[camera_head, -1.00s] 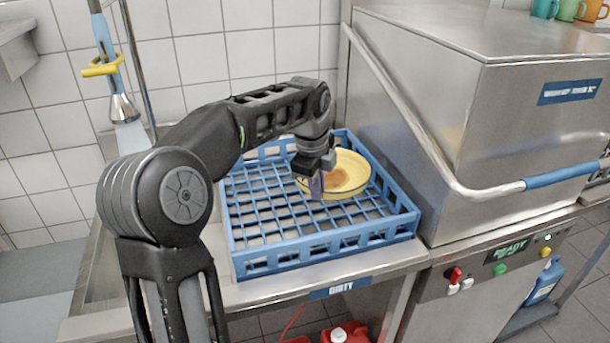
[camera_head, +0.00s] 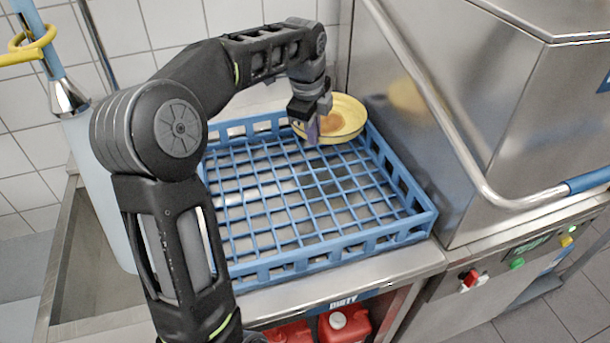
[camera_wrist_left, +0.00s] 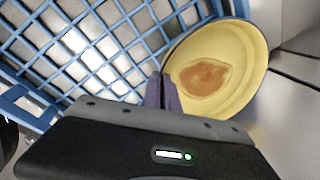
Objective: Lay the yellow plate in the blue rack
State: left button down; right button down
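The yellow plate (camera_head: 349,112), with a brown stain in its middle, is at the back right corner of the blue rack (camera_head: 358,243). It overlaps the corner and hides part of the rim; its height above the rack is hard to tell. My left gripper (camera_head: 313,130) has its purple fingers closed together at the plate's near left edge. In the left wrist view the fingers (camera_wrist_left: 163,93) meet at the rim of the plate (camera_wrist_left: 240,75), with the rack's grid (camera_wrist_left: 100,45) to the left. The rack's grid looks empty. My right gripper is out of view.
The rack stands on a steel counter (camera_head: 405,262) between a sink (camera_head: 85,270) at left and a steel dishwasher (camera_head: 490,120) close at right. A blue-and-yellow spray hose (camera_head: 60,70) hangs at the left. Red containers (camera_head: 345,325) sit below the counter.

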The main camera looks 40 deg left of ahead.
pick_arm(q)
jog(key=x, duration=0.2)
jog(key=s+x, duration=0.1)
jog(key=x, duration=0.2)
jog(key=shift+d+f, duration=0.1)
jog(key=shift+f, duration=0.05)
jog(key=shift+f, duration=0.1)
jog(key=shift+s+p+x, duration=0.2)
jog(key=shift+x, duration=0.65)
jog(key=shift+s+p+x, duration=0.15)
jog(key=shift+p+x, duration=0.05)
jog(key=shift+x, duration=0.65)
jog(key=shift+d+f, duration=0.1)
jog(key=shift+f, duration=0.05)
jog(key=shift+f, duration=0.15)
jog(key=c, duration=1.6)
grip_release()
jog(key=b+v, duration=0.1)
jog(key=v, duration=1.1)
jog(key=shift+s, duration=0.15)
